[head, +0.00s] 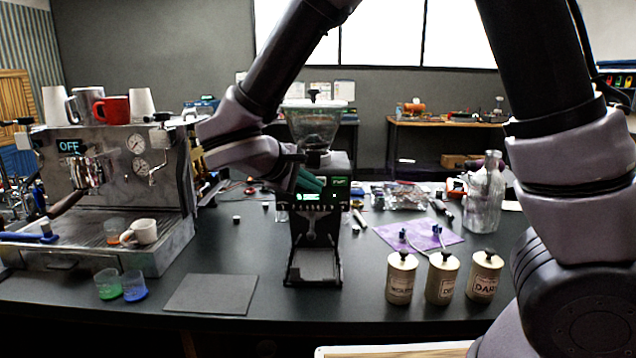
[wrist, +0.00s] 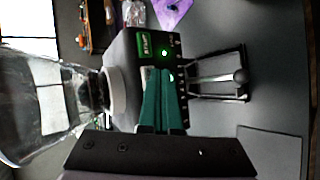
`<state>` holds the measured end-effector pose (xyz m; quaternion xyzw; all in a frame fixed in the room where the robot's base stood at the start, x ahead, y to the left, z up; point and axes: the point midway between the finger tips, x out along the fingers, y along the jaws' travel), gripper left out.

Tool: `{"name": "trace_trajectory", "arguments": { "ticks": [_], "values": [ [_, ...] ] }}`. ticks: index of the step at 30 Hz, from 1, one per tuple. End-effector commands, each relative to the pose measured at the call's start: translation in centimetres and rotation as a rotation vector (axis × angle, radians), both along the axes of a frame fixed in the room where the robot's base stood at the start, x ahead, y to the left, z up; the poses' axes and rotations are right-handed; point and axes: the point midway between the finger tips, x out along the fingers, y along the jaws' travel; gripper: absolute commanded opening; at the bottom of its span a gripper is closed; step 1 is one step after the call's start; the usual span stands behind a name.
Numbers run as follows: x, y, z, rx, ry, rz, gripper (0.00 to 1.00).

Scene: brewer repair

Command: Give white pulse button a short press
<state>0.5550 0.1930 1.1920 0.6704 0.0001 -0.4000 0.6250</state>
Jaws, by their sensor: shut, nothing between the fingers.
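The black coffee grinder (head: 315,232) stands mid-table with a clear hopper on top and a small green-lit display on its front. In the wrist view its control face (wrist: 130,50) shows a green screen and a round green light. My gripper (head: 318,186), with teal fingers, is at the top front of the grinder. In the wrist view the shut fingers (wrist: 163,72) end right at the control face, beside the green light; nothing is held. The white pulse button is not clearly visible; the fingertips may cover it. I cannot tell whether they touch it.
An espresso machine (head: 110,190) with cups on top stands at the left. A dark mat (head: 212,294) lies left of the grinder. Several labelled canisters (head: 442,278), a purple cloth (head: 425,232) and a glass bottle (head: 484,195) are at the right.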

Motion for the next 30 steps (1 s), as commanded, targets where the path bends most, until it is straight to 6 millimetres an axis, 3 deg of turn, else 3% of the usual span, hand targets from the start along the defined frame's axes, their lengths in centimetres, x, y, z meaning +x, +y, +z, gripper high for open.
{"name": "trace_trajectory", "arguments": {
  "ticks": [30],
  "values": [
    [0.72,-0.03,0.01,0.0,0.0,0.0,0.0]
  ]
}}
